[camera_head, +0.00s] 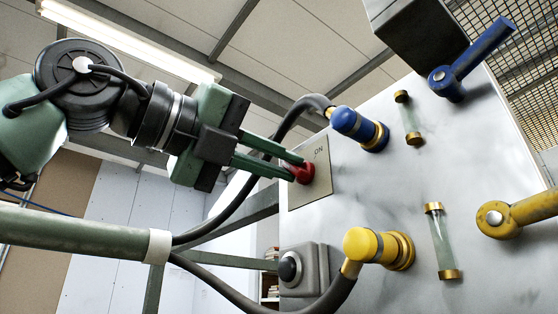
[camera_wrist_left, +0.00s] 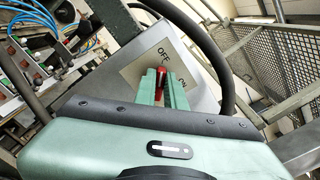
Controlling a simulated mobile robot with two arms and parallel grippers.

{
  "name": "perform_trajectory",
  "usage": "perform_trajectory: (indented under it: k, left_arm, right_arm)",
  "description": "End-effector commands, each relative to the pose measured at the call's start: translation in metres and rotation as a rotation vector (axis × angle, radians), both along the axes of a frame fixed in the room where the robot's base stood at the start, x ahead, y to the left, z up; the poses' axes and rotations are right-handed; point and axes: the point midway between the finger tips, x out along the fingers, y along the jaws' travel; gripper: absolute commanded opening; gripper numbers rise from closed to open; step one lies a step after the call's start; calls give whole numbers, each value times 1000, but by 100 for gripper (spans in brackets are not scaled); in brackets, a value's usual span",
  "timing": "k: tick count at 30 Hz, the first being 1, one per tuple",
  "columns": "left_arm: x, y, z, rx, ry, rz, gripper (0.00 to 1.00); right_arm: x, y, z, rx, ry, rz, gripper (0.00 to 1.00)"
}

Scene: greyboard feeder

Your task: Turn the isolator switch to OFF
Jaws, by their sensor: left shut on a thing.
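The isolator switch is a red knob (camera_head: 304,173) on a plate (camera_head: 322,158) on the grey panel, with "ON" printed at the plate's upper right. In the left wrist view the red knob (camera_wrist_left: 161,72) shows between my fingers, and "OFF" and part of another label can be read on the plate (camera_wrist_left: 135,73). My left gripper (camera_head: 296,168) comes in from the left and is shut on the red knob; its fingers cover part of it. Which label the knob points to cannot be told. My right gripper is not in view.
A blue capped hose fitting (camera_head: 358,127) sits above right of the switch, a yellow one (camera_head: 378,246) below right. Blue (camera_head: 474,60) and yellow (camera_head: 515,213) lever handles stick out at right. Black hoses pass close behind my gripper.

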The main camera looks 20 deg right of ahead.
Motion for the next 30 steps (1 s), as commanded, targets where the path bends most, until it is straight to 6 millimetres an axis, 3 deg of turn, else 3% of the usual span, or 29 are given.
perform_trajectory:
  k: [1,2,3,4,14,24,30]
  left_arm:
    - [0,-2,-4,10,7,-3,0]
    - [0,-2,-4,10,7,-3,19]
    - [0,-2,-4,9,6,-2,30]
    - [0,-2,-4,9,5,-3,33]
    - [-1,3,-2,2,2,-1,33]
    - [-19,53,-4,3,1,0,33]
    - [-26,70,-3,5,3,-3,33]
  right_arm:
    - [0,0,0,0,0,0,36]
    - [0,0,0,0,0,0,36]
    - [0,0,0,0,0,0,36]
    - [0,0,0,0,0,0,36]
    - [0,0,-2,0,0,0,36]
    - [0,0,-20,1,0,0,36]
    - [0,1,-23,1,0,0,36]
